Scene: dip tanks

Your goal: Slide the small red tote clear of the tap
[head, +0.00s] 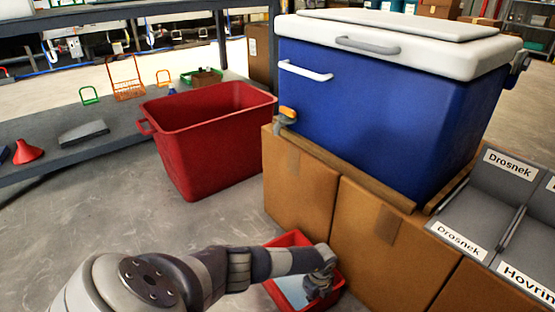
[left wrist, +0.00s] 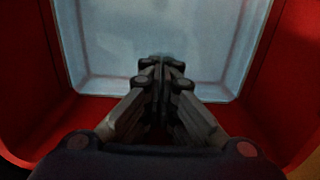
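The small red tote (head: 291,239) stands on the floor against the cardboard boxes, partly hidden by my left arm. Its inside holds a pale blue-grey surface, perhaps water. The tap (head: 286,116), with an orange handle, is on the blue cooler's lower left, above and behind the tote. My left gripper (head: 318,288) is over the tote's right part. In the left wrist view the gripper (left wrist: 162,66) points into the tote (left wrist: 38,75) with its fingertips together and nothing visible between them. Whether it touches the tote is unclear. My right gripper is not in view.
The blue cooler (head: 380,115) rests on cardboard boxes (head: 300,185). A large red bin (head: 215,150) stands to their left. Grey labelled bins (head: 480,215) are at the right. The grey floor left of the small tote (head: 130,220) is open.

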